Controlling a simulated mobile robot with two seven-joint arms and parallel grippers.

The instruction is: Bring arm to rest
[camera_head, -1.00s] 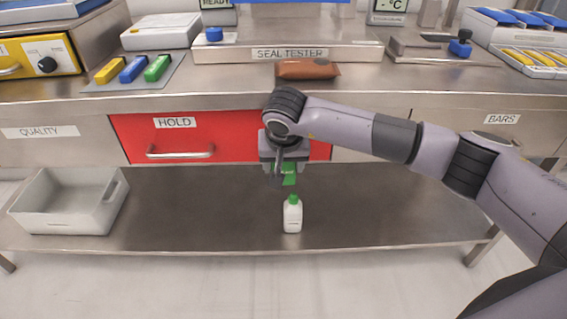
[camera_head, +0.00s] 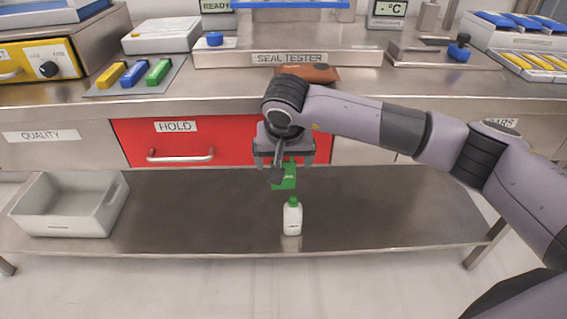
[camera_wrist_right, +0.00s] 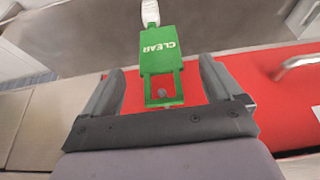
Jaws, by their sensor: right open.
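My right gripper (camera_head: 283,165) hangs pointing down in front of the red HOLD drawer. Its two fingers are spread apart. A green tag (camera_head: 285,181) marked CLEAR shows just below and between the fingers, partly covered by the gripper in the head view. In the right wrist view the tag (camera_wrist_right: 161,55) lies between the open fingers (camera_wrist_right: 163,75), with a gap on each side. A white bottle (camera_head: 292,219) with a green cap stands upright on the lower shelf in front of the tag. My left gripper is not in view.
The lower shelf (camera_head: 190,210) is mostly bare, with a grey bin (camera_head: 62,222) at its left. The HOLD drawer (camera_head: 225,150) is closed behind my gripper. On the counter above are a brown pouch (camera_head: 318,74), the seal tester (camera_head: 230,58) and colored blocks (camera_head: 134,74).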

